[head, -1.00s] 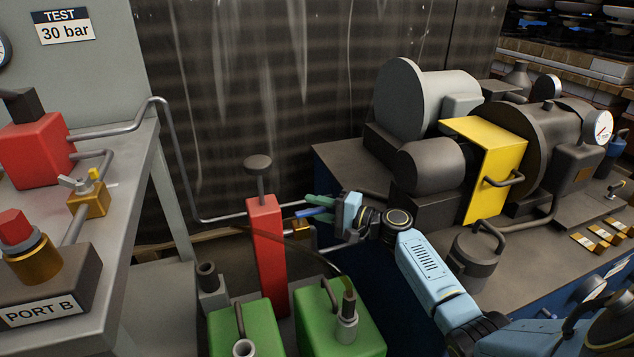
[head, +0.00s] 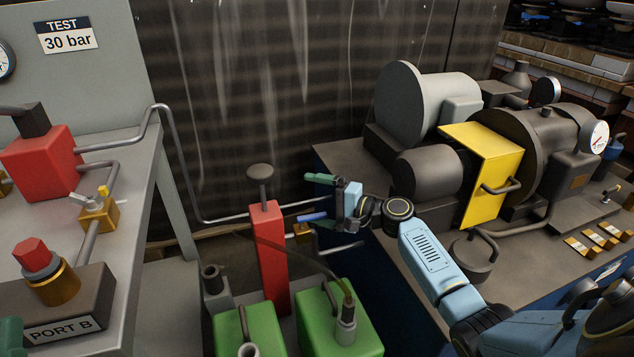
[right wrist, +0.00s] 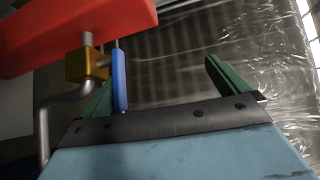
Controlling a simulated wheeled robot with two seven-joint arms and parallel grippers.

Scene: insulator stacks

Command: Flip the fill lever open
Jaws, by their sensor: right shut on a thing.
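The fill lever (head: 312,217) is a thin blue handle above a small brass valve (head: 303,233) beside the red post (head: 268,258). In the right wrist view the lever (right wrist: 119,80) stands beside the brass valve (right wrist: 88,65). My right gripper (head: 322,199) is around the lever's end with its green fingers spread wide. In the right wrist view the lever lies close along the left finger, with a clear gap to the right finger; I cannot tell whether it touches. A green fingertip of my left gripper (head: 10,337) shows at the lower left edge; the rest is hidden.
Two green blocks (head: 340,320) with fittings stand below the post. Thin pipes run beside the valve. The left bench (head: 125,185) carries a red block and the PORT B fitting (head: 60,310). Machinery with a yellow guard (head: 480,170) fills the right bench. A translucent curtain hangs behind.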

